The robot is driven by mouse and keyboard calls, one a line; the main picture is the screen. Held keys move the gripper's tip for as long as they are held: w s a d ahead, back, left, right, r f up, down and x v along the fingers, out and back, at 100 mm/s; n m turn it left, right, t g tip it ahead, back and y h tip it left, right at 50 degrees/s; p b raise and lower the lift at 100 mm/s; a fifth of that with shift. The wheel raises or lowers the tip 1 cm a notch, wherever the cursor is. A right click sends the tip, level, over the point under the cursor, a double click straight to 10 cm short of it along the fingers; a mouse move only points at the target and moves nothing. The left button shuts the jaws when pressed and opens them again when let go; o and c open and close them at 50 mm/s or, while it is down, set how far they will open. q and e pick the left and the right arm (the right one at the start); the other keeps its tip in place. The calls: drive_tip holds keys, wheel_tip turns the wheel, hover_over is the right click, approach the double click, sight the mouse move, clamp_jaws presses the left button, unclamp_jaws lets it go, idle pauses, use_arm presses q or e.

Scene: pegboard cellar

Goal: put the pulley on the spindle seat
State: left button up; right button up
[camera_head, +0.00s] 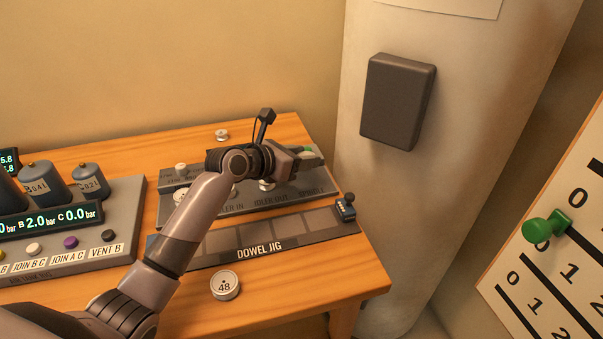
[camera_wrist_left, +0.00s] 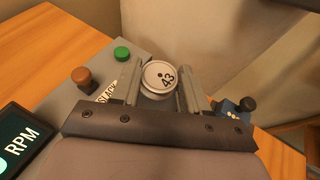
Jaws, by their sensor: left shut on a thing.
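My left gripper (camera_head: 310,162) is over the right end of the grey belt panel (camera_head: 240,209), above the partly covered "SPINDLE" label. In the left wrist view, the left gripper (camera_wrist_left: 162,85) is shut on a round pale pulley marked 43 (camera_wrist_left: 160,76), its face towards the camera. The spindle seat is hidden by the gripper and pulley, so I cannot tell whether the pulley touches it. My right gripper is not in view.
A disc marked 48 (camera_head: 225,285) lies on the bench near the front. A small pulley (camera_head: 222,134) lies behind the panel. The dowel jig (camera_head: 215,262) lies in front of it. A grey column (camera_head: 370,210) stands close on the right.

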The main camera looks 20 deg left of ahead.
sight(301, 182)
use_arm(q)
drive_tip(key=shift+f+b, duration=0.35)
drive_tip(key=shift+f, duration=1.75)
drive_tip(key=shift+f, duration=0.1)
drive_tip(key=o, duration=0.8)
drive_tip(key=shift+s, duration=0.1)
drive_tip(key=p+v, duration=0.1)
drive_tip(key=v, duration=1.1)
drive_tip(key=shift+p, duration=0.35)
